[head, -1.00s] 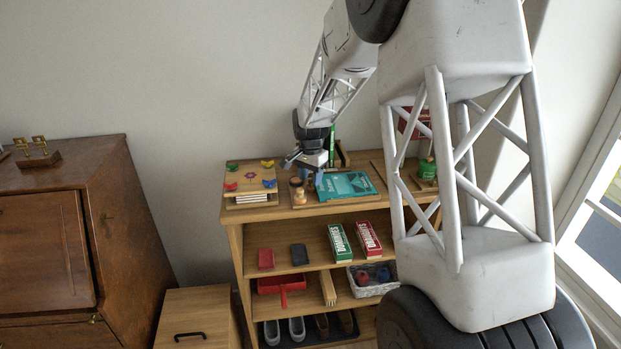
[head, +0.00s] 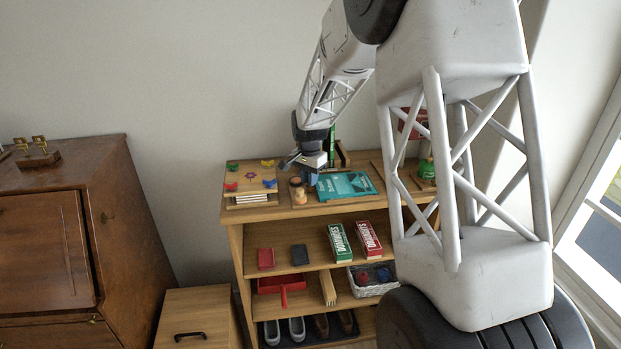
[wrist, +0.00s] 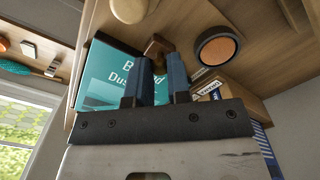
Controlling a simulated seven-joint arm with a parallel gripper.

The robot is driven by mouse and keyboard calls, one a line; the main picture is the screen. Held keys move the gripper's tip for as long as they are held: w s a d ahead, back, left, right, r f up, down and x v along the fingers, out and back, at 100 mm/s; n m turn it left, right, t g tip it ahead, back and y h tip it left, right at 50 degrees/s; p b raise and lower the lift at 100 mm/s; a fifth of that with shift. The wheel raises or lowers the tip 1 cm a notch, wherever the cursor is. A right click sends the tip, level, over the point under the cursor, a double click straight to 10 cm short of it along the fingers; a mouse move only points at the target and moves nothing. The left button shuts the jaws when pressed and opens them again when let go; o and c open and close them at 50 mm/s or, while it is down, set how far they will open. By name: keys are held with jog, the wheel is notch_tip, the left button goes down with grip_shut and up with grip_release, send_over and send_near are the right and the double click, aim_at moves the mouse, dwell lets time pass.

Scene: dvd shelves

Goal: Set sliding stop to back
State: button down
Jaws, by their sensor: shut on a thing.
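My gripper (wrist: 160,61) has two blue fingers shut on a small brown wooden piece (wrist: 156,45), which looks like the sliding stop. In the wrist view this piece shows between and just past the fingertips, beside the teal case (wrist: 110,75). In the head view my gripper (head: 311,176) is low over the shelf top, just left of the teal case (head: 345,186). There the held piece is hidden or too small to make out.
A round dark container with an orange-brown top (wrist: 216,47) is close by. A board with colored clips (head: 250,182) is left on the shelf top. A green upright item (head: 331,148) and a dark wooden upright (head: 343,154) stand behind my gripper. Lower shelves hold domino boxes (head: 340,242).

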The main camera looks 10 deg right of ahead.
jog(key=shift+a, duration=1.3)
jog(key=c, duration=1.1)
grip_release()
jog(key=shift+o, duration=0.2)
notch_tip(320, 180, up, 8)
jog(key=shift+f, duration=0.15)
